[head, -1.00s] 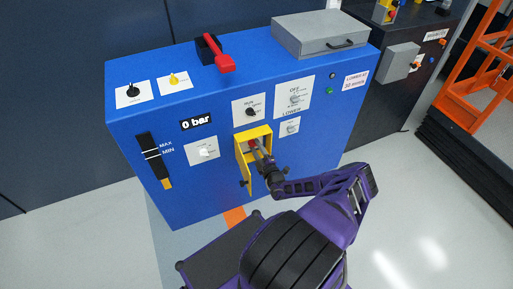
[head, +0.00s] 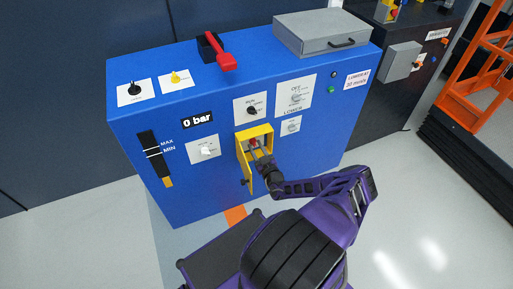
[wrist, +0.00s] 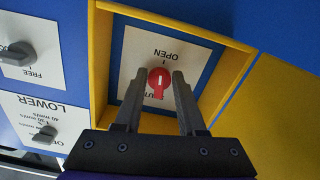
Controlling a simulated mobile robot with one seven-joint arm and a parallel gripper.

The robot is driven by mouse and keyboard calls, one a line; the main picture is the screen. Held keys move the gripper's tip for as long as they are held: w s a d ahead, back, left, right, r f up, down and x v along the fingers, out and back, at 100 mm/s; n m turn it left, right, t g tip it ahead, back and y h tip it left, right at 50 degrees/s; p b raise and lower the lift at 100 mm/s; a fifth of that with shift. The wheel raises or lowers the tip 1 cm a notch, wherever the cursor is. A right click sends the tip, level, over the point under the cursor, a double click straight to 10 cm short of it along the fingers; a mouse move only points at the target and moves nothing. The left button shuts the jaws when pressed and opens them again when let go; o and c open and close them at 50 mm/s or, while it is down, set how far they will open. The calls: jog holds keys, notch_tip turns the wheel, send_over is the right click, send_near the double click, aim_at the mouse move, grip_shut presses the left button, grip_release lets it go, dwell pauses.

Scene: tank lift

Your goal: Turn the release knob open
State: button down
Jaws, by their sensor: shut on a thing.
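The red release knob (wrist: 158,78) sits on a white plate (wrist: 176,53) inside an open yellow box (wrist: 222,40). The plate reads OPEN, upside down in the wrist view; lettering on the opposite side is mostly hidden by my gripper. The white mark on the knob points away from OPEN, toward that hidden lettering. My gripper (wrist: 158,82) has one finger on each side of the knob and is shut on it. In the head view the knob (head: 254,144) is small, and my gripper (head: 260,153) reaches into the box from the front.
The yellow box door (head: 247,177) hangs open at the left of my gripper in the head view. Other knobs surround the box on the blue cabinet (head: 300,165). A grey case (head: 310,36) and a red lever (head: 222,55) are on top.

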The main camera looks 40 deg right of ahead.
jog(key=shift+a+m, duration=0.15)
jog(key=shift+m, duration=0.75)
jog(key=c, duration=0.9)
grip_release()
jog(key=shift+s, duration=0.1)
jog(key=p+v, duration=0.1)
jog(key=v, duration=1.1)
jog(key=shift+r, duration=0.1)
